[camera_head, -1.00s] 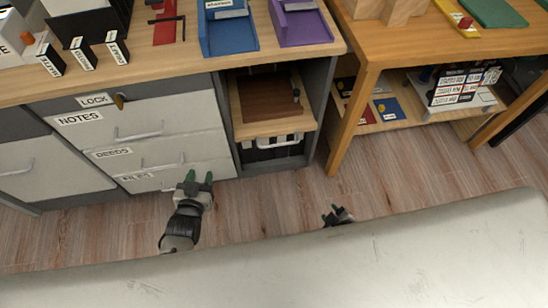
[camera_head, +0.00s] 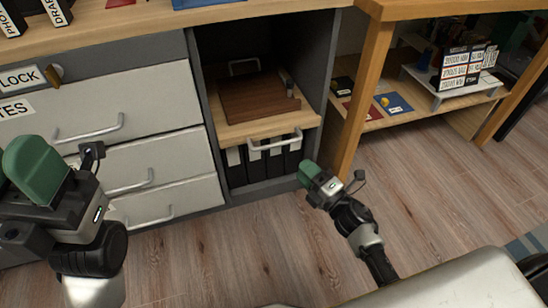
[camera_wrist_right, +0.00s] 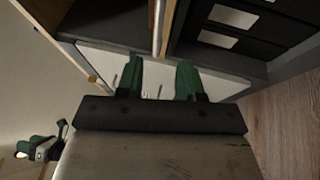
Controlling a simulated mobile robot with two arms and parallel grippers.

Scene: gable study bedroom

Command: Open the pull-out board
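The pull-out board is the light wooden board (camera_head: 262,129) in the open bay of the grey desk cabinet, with a metal bar handle (camera_head: 275,143) on its front edge. It sits inside the bay. My right gripper (camera_head: 308,172) is below and right of the handle, apart from it. In the right wrist view its two green fingers (camera_wrist_right: 160,75) are apart with nothing between them; a wooden edge lies beyond. My left gripper (camera_head: 35,170) is large at the left, in front of the drawers; one green finger shows, so its opening is unclear.
A dark brown panel (camera_head: 258,97) lies on the board. Black binders (camera_head: 262,164) stand under it. White drawers (camera_head: 140,110) with bar handles are to the left. A wooden table leg (camera_head: 366,95) stands right of the bay. The floor (camera_head: 240,250) in front is clear.

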